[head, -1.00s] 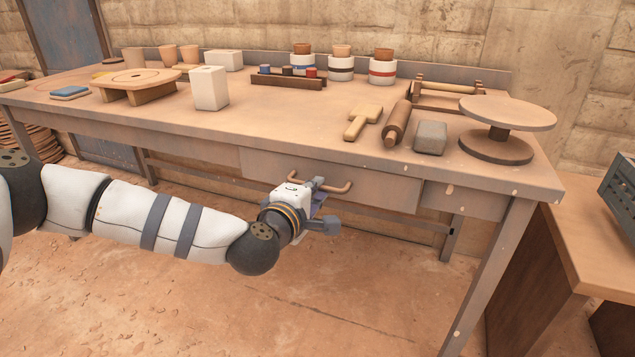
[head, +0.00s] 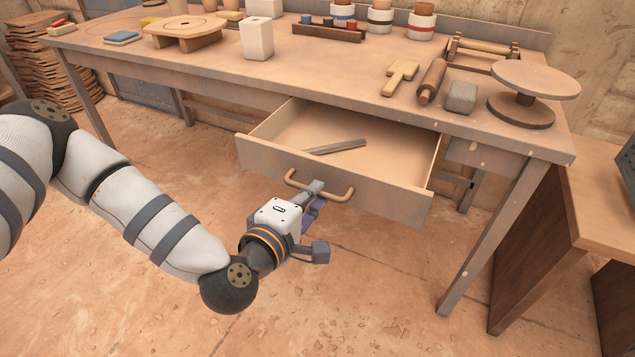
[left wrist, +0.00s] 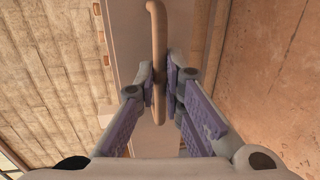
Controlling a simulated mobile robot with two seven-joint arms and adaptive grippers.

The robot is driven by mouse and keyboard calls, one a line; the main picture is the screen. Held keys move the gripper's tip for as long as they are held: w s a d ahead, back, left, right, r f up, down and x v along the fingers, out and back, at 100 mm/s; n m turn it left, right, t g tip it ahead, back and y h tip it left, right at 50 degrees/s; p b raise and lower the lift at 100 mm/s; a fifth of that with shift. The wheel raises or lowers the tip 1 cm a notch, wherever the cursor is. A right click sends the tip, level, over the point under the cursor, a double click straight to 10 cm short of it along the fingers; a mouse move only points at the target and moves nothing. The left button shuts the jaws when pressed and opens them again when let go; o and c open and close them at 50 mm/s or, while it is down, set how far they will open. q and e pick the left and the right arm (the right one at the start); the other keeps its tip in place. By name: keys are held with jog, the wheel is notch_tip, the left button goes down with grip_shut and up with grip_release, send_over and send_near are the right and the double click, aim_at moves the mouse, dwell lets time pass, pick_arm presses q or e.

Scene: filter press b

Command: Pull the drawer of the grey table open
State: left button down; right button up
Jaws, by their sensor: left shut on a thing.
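The drawer (head: 385,194) of the grey table (head: 300,82) stands well out from under the tabletop, its inside showing. A grey bar-like thing (head: 337,147) lies on its floor. The drawer's tan bow handle (head: 292,181) is on the front panel. My left gripper (head: 314,192) is shut on the handle near its middle. In the left wrist view the handle (left wrist: 156,30) runs between the two purple-padded fingers (left wrist: 160,88). My right gripper is not in view.
On the tabletop are a white block (head: 257,38), a wooden paddle (head: 399,77), a rolling pin (head: 432,80), a grey block (head: 462,97) and a round turntable (head: 535,80). Another wooden table (head: 600,210) stands at the right. The floor before the drawer is clear.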

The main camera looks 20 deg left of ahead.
pick_arm(q)
jog(key=shift+s, duration=0.2)
jog(key=c, duration=1.7)
grip_release()
jog(key=v, duration=0.7)
jog(key=shift+s+r, duration=0.1)
jog(key=shift+s, duration=0.15)
